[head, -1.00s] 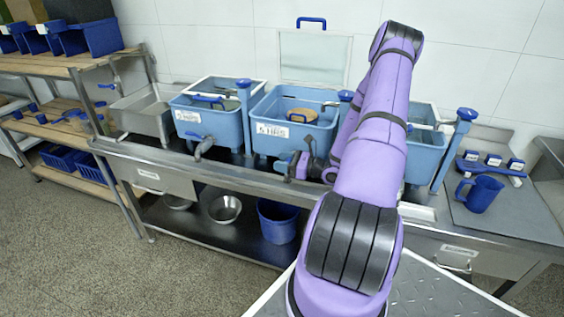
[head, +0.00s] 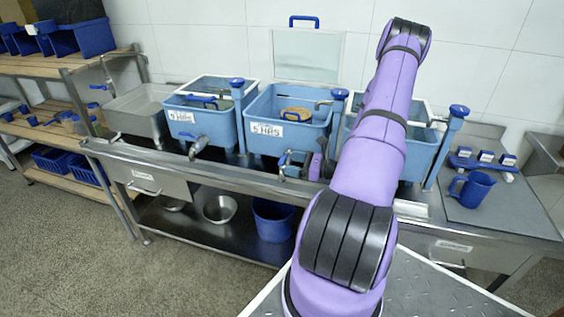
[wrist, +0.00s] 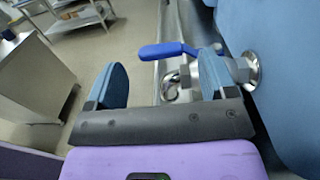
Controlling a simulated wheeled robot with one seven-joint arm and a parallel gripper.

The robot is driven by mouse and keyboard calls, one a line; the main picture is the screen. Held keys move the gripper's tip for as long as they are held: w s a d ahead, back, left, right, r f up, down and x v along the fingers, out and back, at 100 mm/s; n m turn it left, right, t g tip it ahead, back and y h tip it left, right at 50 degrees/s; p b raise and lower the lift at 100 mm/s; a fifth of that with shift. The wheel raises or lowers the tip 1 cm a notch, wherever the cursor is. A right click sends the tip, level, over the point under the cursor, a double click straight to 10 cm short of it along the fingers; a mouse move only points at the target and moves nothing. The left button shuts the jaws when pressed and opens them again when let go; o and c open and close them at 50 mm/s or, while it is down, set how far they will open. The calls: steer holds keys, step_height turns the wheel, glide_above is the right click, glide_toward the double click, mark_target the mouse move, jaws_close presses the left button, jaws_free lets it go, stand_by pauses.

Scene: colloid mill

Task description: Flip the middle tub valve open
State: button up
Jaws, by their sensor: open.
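The middle tub (head: 262,108) is pale blue, with a white label on its front. Its metal valve (head: 292,168) is at the tub's lower front, with a blue lever handle (head: 284,157). In the wrist view the blue handle (wrist: 166,50) lies beyond and between my fingertips, reaching left from the metal valve body. My right finger partly covers that body, and its round flange (wrist: 251,70) meets the tub wall. My gripper (wrist: 162,78) is open and empty.
The left tub (head: 205,118) has a similar valve (head: 198,147). The right tub (head: 424,150) is partly behind my arm. A blue-topped post (head: 338,115) stands close to the middle tub's right side. A blue mug (head: 472,188) is on the counter at right.

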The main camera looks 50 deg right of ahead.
steer(key=shift+v, duration=2.4)
